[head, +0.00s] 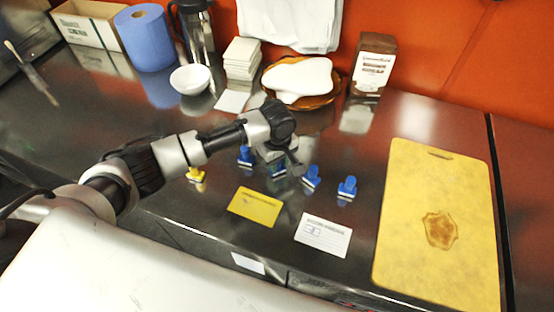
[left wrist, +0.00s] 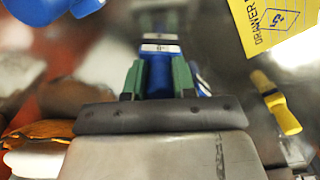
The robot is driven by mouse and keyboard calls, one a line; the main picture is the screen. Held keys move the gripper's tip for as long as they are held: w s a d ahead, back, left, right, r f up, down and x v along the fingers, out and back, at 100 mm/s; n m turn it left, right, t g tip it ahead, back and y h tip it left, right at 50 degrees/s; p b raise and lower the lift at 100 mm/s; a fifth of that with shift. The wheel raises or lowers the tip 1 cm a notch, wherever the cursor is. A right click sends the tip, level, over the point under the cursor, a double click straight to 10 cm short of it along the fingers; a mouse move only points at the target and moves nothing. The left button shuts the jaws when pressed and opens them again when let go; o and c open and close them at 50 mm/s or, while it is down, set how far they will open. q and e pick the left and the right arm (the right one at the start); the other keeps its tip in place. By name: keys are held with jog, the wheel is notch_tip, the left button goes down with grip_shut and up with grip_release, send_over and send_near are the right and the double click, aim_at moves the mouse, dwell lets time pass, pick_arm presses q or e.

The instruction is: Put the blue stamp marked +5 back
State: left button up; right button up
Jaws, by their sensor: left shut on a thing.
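My left gripper (head: 278,161) is low over the steel counter, with its green fingers shut on a blue stamp (left wrist: 159,72). The held stamp has a white label band with a dark mark too small to read. Its lower part shows under the gripper in the head view (head: 278,172); I cannot tell whether it touches the counter. Other blue stamps stand in the same row: one left of the gripper (head: 246,156), two to its right (head: 311,177) and (head: 347,188). Their marks are not readable. My right gripper is not in view.
A yellow stamp (head: 196,175) stands at the row's left end. A yellow card (head: 255,206) and a white card (head: 323,235) lie in front. A yellow cutting board (head: 432,180) lies right. Behind are a white bowl (head: 190,79), a plate (head: 332,92) and a brown carton (head: 372,65).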

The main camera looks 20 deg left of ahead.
pick_arm(q)
jog(key=o, duration=0.8)
jog(key=shift+f, duration=0.15)
jog(key=shift+c, duration=0.2)
notch_tip(320, 180, up, 12)
jog(key=b, duration=0.1)
jog(key=shift+r+b, duration=0.2)
jog(key=shift+b, duration=0.1)
